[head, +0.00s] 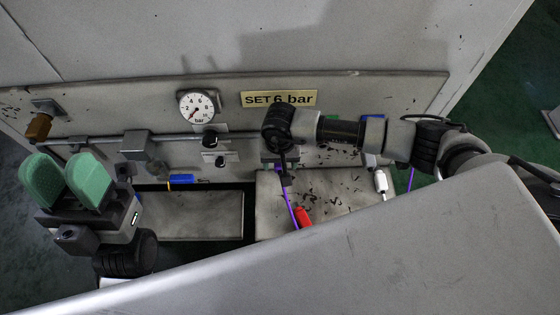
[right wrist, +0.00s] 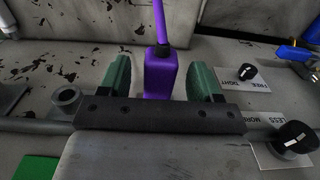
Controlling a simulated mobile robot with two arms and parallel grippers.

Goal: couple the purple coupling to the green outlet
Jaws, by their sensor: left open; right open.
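The purple coupling (right wrist: 160,72) is a purple block with a purple hose running up from it in the right wrist view. My right gripper (right wrist: 159,80) is open around it, with one green finger on each side and a visible gap on both sides. In the head view my right wrist hides most of the coupling; the purple hose (head: 290,208) shows below it. A green plate (right wrist: 38,170) is at the lower left of the right wrist view, below a grey round port (right wrist: 67,97); I cannot tell whether that port is the green outlet. My left gripper (head: 65,182) is open and empty at the left.
A pressure gauge (head: 199,106) and a "SET 6 bar" sign (head: 278,98) are on the back panel. Black knobs (right wrist: 294,137) sit beside the coupling. Blue (head: 182,179), red (head: 304,217) and white (head: 381,182) fittings are nearby. A large grey panel fills the front right.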

